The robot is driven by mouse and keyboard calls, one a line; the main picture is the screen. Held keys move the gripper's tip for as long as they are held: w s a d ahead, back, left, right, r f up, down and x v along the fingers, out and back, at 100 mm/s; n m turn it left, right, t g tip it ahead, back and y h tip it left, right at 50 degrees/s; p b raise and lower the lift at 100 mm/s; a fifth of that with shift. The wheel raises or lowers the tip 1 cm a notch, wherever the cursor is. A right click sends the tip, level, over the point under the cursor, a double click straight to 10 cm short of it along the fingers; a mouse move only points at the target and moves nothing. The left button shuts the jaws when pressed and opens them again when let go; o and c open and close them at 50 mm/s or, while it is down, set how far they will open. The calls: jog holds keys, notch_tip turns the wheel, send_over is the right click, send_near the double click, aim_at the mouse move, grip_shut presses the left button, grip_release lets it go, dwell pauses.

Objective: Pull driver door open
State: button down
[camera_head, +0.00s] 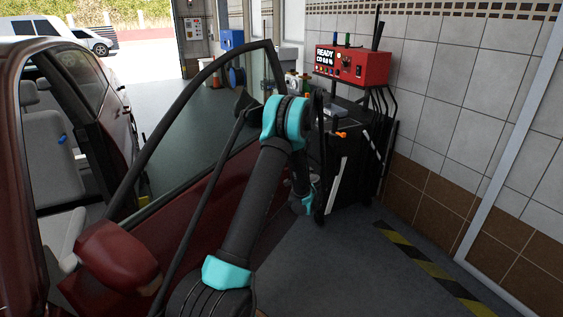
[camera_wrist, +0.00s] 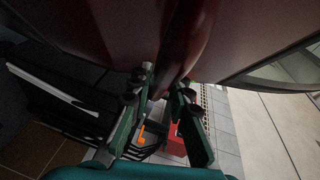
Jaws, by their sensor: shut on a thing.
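The driver door (camera_head: 205,190) of the dark red car stands open, swung out from the car body (camera_head: 22,200). Its window frame and red mirror (camera_head: 118,258) show in the head view. My arm crosses in front of the door and hides part of its outer panel. In the wrist view, my gripper (camera_wrist: 168,95) has its two green fingers on either side of a narrow dark red part of the door (camera_wrist: 182,50), shut on it. This looks like the door's handle or edge; I cannot tell which.
A black cart (camera_head: 350,170) with a red analyser (camera_head: 353,66) and hanging cables stands close beyond the door and my arm. A tiled wall (camera_head: 470,110) and yellow-black floor strip (camera_head: 430,268) are at the right. Grey floor (camera_head: 320,265) is clear in front.

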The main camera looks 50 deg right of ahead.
jog(key=shift+s+d, duration=0.1)
jog(key=shift+s, duration=1.55)
jog(key=c, duration=1.4)
grip_release()
jog(key=v, duration=0.7)
jog(key=shift+a, duration=0.2)
jog(key=shift+s+d, duration=0.1)
jog(key=shift+s, duration=0.05)
